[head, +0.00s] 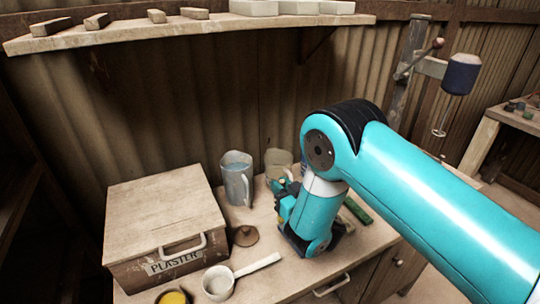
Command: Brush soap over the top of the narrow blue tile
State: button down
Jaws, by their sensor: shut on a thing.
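My arm's end stands over the middle of the bench in the head view, and my gripper (284,190) is mostly masked by my own wrist. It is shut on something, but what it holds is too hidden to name. I cannot make out a brush, soap or the narrow blue tile. A narrow green strip (358,211) lies on the bench just right of my wrist, partly covered by it. A grey jug (237,181) stands behind and left of my gripper. A pale, cloudy container (278,162) stands right of the jug, partly hidden by my arm.
A wooden plaster box (163,218) fills the bench's left. A brown lid (245,236), a white ladle (219,283) and a bowl of yellow stuff (173,297) lie in front. A shelf (190,29) with blocks hangs above. A press-like stand (410,50) rises at right.

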jog(key=shift+s+r+p, duration=0.1)
jog(key=shift+r+p, duration=3.35)
jog(key=shift+r, duration=0.65)
jog(key=shift+f, duration=0.1)
